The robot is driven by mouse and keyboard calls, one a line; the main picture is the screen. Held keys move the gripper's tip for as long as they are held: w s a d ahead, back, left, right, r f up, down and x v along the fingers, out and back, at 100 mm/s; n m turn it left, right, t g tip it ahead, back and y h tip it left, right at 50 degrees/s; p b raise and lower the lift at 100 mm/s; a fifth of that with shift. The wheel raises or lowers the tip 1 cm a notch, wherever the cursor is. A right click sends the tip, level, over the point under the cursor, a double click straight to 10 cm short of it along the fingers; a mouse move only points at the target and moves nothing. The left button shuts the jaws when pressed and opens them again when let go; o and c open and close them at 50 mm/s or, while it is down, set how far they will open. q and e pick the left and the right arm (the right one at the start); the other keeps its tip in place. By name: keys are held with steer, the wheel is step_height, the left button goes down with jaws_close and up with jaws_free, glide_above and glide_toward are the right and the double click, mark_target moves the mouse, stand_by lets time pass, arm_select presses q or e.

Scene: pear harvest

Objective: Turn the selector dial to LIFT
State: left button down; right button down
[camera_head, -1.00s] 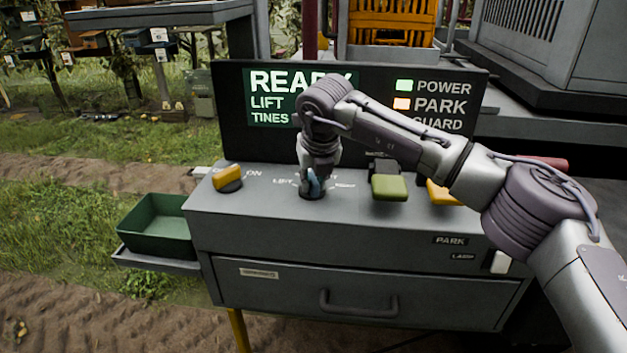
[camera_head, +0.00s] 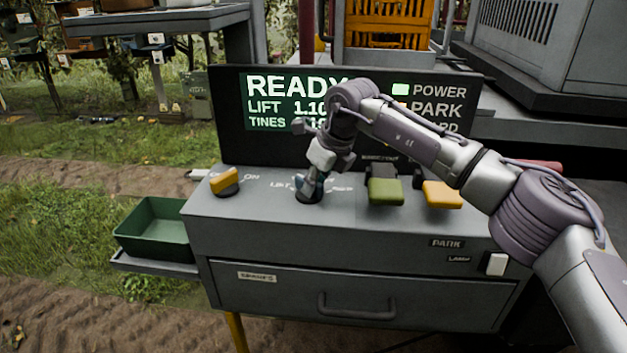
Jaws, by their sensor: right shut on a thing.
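The selector dial (camera_head: 308,193) is a blue-topped knob on a dark round base, on the top of the grey console. White lettering surrounds it; a label that looks like LIFT is just left of it. My right gripper (camera_head: 312,180) comes down on the dial from above, its wrist tilted, and is shut on the knob. The gripper covers part of the knob, so its exact pointing is hard to tell. My left gripper is not in view.
An orange knob (camera_head: 224,181) sits left of the dial. A green lever (camera_head: 385,191) and a yellow lever (camera_head: 442,194) stand to the right. A screen (camera_head: 270,100) behind reads READY, LIFT, TINES. A green tray (camera_head: 156,229) is at the left.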

steer(key=shift+n, duration=0.4)
steer(key=c, duration=1)
jaws_free()
steer(key=shift+c, duration=0.2)
steer(key=shift+r, duration=0.1)
steer(key=v, duration=1.1)
steer(key=shift+d+r, duration=0.15)
steer(key=shift+r, duration=0.25)
steer(key=shift+w, duration=0.1)
